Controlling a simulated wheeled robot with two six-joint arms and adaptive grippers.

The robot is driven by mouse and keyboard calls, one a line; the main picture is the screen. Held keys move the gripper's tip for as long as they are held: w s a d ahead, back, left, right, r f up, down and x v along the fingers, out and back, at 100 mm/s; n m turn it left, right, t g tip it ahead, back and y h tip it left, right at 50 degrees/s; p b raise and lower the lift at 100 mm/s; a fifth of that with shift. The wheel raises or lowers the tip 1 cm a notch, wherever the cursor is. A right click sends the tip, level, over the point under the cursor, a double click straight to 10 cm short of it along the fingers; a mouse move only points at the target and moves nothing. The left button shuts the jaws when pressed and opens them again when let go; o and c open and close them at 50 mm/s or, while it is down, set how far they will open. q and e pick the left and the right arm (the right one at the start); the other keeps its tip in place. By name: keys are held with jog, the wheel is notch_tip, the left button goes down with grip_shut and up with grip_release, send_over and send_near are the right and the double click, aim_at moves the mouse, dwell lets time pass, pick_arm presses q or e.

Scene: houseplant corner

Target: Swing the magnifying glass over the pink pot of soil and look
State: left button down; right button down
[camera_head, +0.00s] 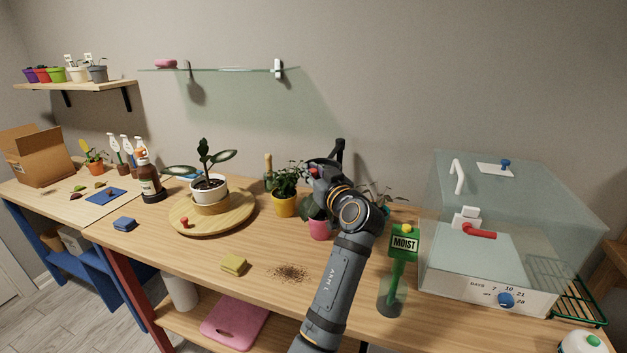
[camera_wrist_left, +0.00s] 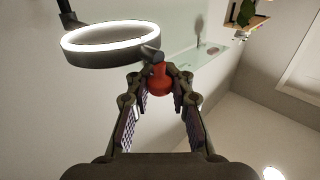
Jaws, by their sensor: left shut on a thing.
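The magnifying glass shows in the left wrist view as a dark ring (camera_wrist_left: 112,57) with a glowing white rim, and a red knob (camera_wrist_left: 160,78) sits beside it. My left gripper (camera_wrist_left: 159,88) is shut on the red knob. In the head view my left gripper (camera_head: 320,172) is above the table, and a black upright part (camera_head: 339,150) shows behind it. The glass itself is mostly hidden there. The pink pot (camera_head: 320,230) stands on the table below my gripper, partly covered by my arm, so its soil cannot be seen. My right gripper is not in view.
A yellow pot (camera_head: 285,206) with a plant stands left of the pink pot. A green MOIST meter (camera_head: 404,243) and a clear-walled case (camera_head: 520,230) stand to the right. Spilled soil (camera_head: 290,272) and a yellow sponge (camera_head: 234,265) lie in front. A glass shelf (camera_head: 225,70) hangs behind.

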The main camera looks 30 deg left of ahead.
pick_arm(q)
jog(key=shift+d+f, duration=0.1)
jog(key=shift+f, duration=0.1)
jog(key=c, duration=1.6)
grip_release()
jog(key=o, duration=0.4)
jog(key=shift+s+r, duration=0.2)
jog(key=shift+s, duration=0.05)
jog(key=shift+w, duration=0.1)
jog(key=shift+r, duration=0.35)
notch_tip(320, 180, up, 9)
jog(key=shift+r, duration=0.1)
